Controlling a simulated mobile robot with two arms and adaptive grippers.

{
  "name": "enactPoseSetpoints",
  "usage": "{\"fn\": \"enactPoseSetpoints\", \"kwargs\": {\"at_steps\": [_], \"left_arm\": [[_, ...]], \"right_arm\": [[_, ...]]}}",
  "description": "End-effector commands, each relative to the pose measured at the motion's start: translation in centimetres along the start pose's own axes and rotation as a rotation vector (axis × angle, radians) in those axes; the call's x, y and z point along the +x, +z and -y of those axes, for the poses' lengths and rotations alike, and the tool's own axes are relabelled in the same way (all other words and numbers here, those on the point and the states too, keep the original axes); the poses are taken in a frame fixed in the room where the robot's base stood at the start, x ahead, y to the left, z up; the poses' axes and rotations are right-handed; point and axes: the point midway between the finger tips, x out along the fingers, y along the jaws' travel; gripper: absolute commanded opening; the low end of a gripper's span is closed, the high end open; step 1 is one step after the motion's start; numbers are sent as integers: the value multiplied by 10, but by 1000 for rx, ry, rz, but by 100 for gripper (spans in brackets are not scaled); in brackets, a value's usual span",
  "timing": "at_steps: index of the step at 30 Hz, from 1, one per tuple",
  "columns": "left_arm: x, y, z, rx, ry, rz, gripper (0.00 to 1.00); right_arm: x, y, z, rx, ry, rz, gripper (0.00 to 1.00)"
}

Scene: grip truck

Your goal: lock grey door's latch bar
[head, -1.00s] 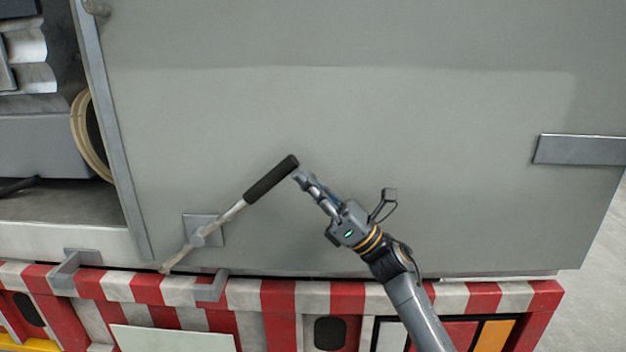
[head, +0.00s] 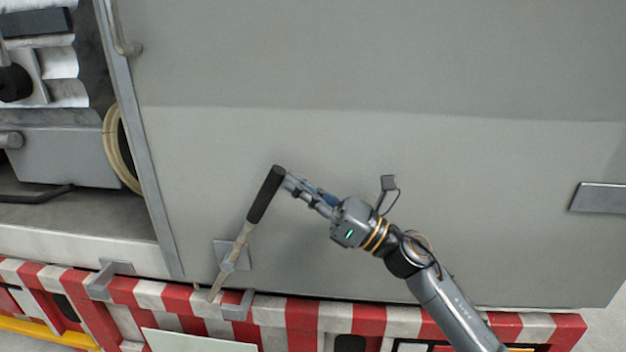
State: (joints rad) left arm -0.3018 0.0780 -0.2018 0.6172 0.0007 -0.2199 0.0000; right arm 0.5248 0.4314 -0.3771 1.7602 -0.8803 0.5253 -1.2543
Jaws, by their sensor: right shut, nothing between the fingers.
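The grey door (head: 400,150) fills most of the head view. Its latch bar (head: 241,243) is a metal rod with a black grip (head: 265,194), mounted on a small square plate low on the door. The bar leans steeply, grip up and to the right, lower end down at the striped sill. Two metal brackets, a left one (head: 101,284) and a right one (head: 238,307), stick out at the sill. The bar's lower end lies between them, nearer the right one. My right gripper (head: 287,184) is shut and empty, its fingertips at the right side of the black grip, seemingly touching it. My left gripper is not in view.
Left of the door's edge is an open compartment with a coiled hose (head: 118,150) and grey equipment. A red and white striped bumper (head: 370,322) runs below the door. A metal strap (head: 600,198) sits on the door at right. The door face around the bar is clear.

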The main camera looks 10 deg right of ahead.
Motion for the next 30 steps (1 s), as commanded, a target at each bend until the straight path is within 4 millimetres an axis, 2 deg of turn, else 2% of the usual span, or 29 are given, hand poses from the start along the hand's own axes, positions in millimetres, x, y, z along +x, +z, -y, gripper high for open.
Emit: {"fn": "enactPoseSetpoints", "kwargs": {"at_steps": [1,6,18,22,30], "left_arm": [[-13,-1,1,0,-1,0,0],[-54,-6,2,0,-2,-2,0],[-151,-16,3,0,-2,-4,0],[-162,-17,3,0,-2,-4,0],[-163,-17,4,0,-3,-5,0]], "right_arm": [[11,9,-3,-4,4,-13,0],[40,17,-8,-22,4,-99,0],[102,12,-20,-65,1,-326,0],[114,2,-23,-73,2,-363,0],[133,-9,-26,-76,1,-372,0]]}}
